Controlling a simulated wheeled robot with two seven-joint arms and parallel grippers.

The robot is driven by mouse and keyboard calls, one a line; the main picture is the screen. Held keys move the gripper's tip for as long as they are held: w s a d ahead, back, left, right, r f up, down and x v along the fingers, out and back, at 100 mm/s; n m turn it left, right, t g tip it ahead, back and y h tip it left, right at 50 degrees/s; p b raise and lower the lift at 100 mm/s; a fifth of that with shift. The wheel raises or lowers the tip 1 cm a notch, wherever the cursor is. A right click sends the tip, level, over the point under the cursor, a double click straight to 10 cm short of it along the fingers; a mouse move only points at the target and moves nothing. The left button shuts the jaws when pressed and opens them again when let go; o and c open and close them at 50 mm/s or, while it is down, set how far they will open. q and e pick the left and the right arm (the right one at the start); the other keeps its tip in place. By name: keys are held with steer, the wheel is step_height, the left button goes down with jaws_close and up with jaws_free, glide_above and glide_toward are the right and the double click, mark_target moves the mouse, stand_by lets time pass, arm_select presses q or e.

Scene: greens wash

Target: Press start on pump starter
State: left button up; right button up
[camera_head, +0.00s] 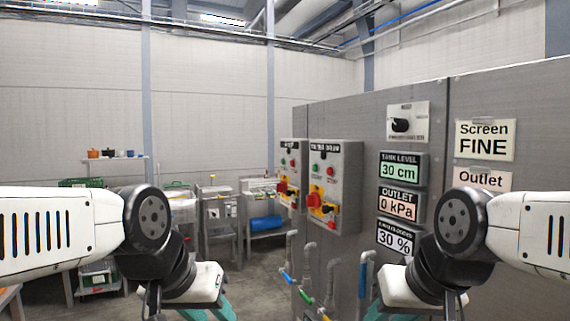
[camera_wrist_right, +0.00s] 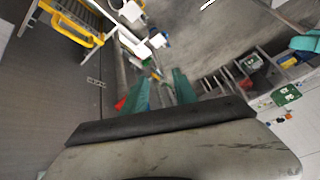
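Two grey starter boxes hang on the grey panel wall in the head view. The nearer box (camera_head: 335,185) has green and red buttons and a red-and-yellow rotary switch; its label is too small to read surely. The farther box (camera_head: 292,172) looks alike and is partly hidden behind the nearer one. I cannot tell which is the pump starter. My left gripper (camera_head: 208,311) shows at the bottom edge, its teal fingers apart and partly cut off. My right gripper (camera_wrist_right: 161,88) is open and empty in its wrist view. Both are low and away from the boxes.
A black selector knob (camera_head: 401,125) and displays, including a tank level display (camera_head: 402,168), are on the panel to the right. Pipes with coloured valve handles (camera_head: 306,296) stand below the boxes. Metal stands (camera_head: 219,222) fill the back. Open floor lies between.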

jaws_close()
stand_by(1.6)
